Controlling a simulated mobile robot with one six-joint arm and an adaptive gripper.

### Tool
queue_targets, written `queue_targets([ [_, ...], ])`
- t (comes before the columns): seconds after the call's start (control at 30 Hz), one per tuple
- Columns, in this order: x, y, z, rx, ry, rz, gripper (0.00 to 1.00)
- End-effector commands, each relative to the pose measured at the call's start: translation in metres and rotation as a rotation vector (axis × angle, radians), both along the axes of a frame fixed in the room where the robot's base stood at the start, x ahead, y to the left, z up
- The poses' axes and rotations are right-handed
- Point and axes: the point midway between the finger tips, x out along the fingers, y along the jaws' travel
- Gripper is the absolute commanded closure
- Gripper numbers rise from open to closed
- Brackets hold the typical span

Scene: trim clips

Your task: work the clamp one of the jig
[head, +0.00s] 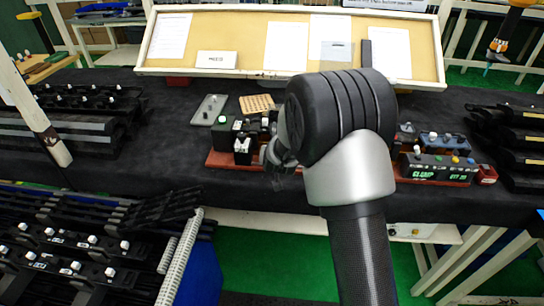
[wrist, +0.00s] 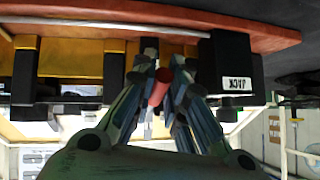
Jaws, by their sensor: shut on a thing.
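The jig stands on a long red base (head: 222,160) on the dark-covered table; my arm hides its middle. In the wrist view the jig's orange-red base edge (wrist: 272,38) runs across the top, with dark and yellow blocks along it. My gripper (wrist: 161,72) is shut on a small red handle-like piece (wrist: 159,88), which shows between its fingers. Which clamp it belongs to cannot be read. In the head view my gripper (head: 275,158) is at the jig's left half, partly hidden by my wrist.
A black block with a white label (wrist: 237,83) stands close right of my fingers in the wrist view. A dark unit with green lettering (head: 440,168) is at the jig's right. A grey plate (head: 209,109) lies behind left. A pinboard (head: 240,30) stands behind; black racks flank the jig.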

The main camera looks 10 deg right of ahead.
Motion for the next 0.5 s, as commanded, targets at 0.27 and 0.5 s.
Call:
queue_targets([
  [0.27,0.0008,0.0001,0.0011,-0.001,-0.003,0.001,0.78],
  [0.5,0.0003,-0.0002,0.0006,0.0,-0.001,0.0,0.66],
])
